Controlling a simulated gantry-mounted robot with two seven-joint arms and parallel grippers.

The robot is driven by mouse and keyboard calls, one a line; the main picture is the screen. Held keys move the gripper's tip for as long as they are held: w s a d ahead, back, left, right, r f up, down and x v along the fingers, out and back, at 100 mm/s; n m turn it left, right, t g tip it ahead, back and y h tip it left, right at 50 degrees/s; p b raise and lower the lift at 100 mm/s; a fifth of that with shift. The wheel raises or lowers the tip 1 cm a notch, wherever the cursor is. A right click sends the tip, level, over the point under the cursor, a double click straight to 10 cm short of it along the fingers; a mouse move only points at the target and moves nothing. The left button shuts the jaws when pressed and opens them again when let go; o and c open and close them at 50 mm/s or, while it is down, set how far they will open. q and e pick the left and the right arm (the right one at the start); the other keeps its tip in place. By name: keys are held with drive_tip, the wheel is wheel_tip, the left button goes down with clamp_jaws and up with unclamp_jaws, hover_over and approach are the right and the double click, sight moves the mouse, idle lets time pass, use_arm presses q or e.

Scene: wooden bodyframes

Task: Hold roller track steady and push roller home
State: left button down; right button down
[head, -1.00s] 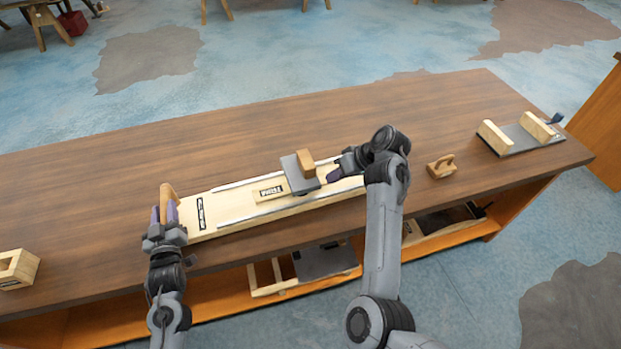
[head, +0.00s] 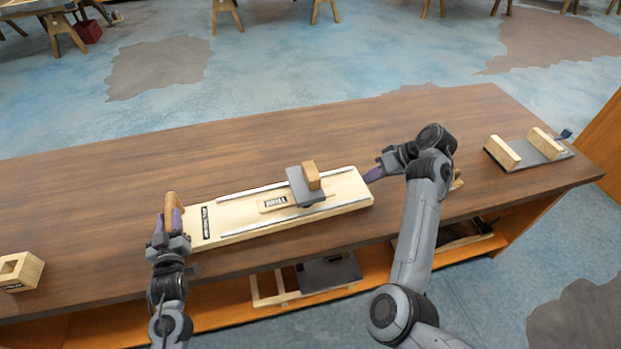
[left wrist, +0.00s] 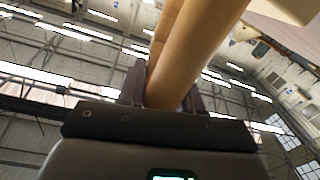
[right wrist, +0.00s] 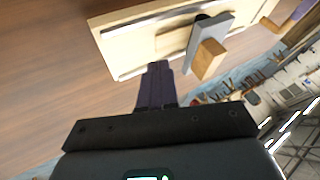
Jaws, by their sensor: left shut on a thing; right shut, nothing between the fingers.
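The roller track (head: 240,228) is a pale wooden board with two metal rails, lying on the bench. The roller (head: 305,187), a grey plate with a wooden block on top, sits across the rails right of the track's middle. My left gripper (head: 172,222) is shut on the wooden handle (head: 171,201) at the track's left end; the handle also shows in the left wrist view (left wrist: 185,55). My right gripper (head: 370,176) is shut and empty, just off the track's right end and apart from the roller. In the right wrist view the roller (right wrist: 207,45) is beyond its closed fingers (right wrist: 160,75).
The brown bench (head: 110,190) is clear behind the track. A grey plate with two wooden blocks (head: 530,150) lies at the right. A hollow wooden block (head: 20,271) is at the left end. A small wooden piece (head: 457,181) is partly hidden behind my right arm.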

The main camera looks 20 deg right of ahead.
sight(305, 184)
use_arm(q)
drive_tip(key=shift+a, duration=0.15)
use_arm(e)
drive_tip(key=w+a+f, duration=0.1)
drive_tip(key=w, duration=0.1)
drive_tip(key=w+a+f, duration=0.4)
drive_tip(key=w, duration=0.1)
drive_tip(key=shift+a, duration=0.2)
drive_tip(key=a, duration=0.3)
drive_tip(key=shift+f, duration=0.25)
drive_tip(key=shift+a, duration=0.6)
